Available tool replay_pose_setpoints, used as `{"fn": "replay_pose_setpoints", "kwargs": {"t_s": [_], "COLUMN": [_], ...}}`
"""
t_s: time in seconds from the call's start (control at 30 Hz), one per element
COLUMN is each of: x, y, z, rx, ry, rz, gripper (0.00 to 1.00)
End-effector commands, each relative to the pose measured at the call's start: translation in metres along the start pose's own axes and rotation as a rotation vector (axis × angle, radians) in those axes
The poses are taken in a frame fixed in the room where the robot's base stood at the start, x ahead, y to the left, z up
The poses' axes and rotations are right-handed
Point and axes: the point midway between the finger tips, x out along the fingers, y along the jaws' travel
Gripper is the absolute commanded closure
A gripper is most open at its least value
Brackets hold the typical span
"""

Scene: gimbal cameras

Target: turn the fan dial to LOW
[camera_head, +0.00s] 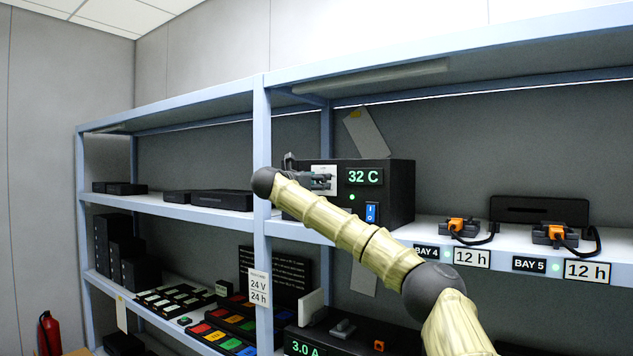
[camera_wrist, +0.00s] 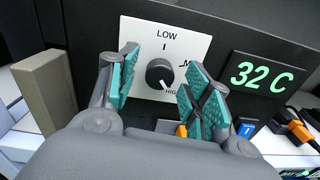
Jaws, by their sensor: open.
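The fan dial (camera_wrist: 160,73) is a round black knob on a white plate marked LOW at the top, M at the right and HIGH at the lower right. Its white pointer line faces the HIGH mark. My gripper (camera_wrist: 157,85) is open in the wrist view, with one teal-padded finger on each side of the knob and a gap to it on both sides. In the head view my gripper (camera_head: 322,181) is at the white plate on the black box (camera_head: 398,190), where it hides most of the dial.
A 32 C display (camera_head: 364,177) and a blue switch (camera_head: 371,212) are right of the dial. A shelf post (camera_head: 262,140) stands left of the box. Orange connectors (camera_head: 463,226) with black cables lie on the shelf to the right.

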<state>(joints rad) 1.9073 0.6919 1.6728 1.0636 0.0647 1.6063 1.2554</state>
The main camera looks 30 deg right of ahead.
Motion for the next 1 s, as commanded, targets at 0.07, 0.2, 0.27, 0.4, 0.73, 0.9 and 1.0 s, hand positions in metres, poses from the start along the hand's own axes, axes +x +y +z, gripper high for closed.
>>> {"fn": "replay_pose_setpoints", "kwargs": {"t_s": [0.07,0.2,0.27,0.4,0.73,0.9,1.0], "x": [-0.0001,-0.0002,-0.0001,-0.0001,-0.0005,-0.0005,-0.0006], "y": [0.0000,0.0000,-0.0001,-0.0002,-0.0009,-0.0016,-0.0014], "z": [0.0002,0.0002,0.0003,0.0001,-0.0024,-0.0036,-0.0034], "rx": [0.000,0.000,0.000,-0.001,-0.051,-0.119,-0.168], "ry": [0.000,0.000,0.000,0.000,-0.003,-0.005,-0.007], "rz": [0.000,0.000,0.000,0.000,-0.001,-0.002,-0.001], "gripper": [0.62,0.87,0.97,0.97,0.97,0.97,0.97]}}
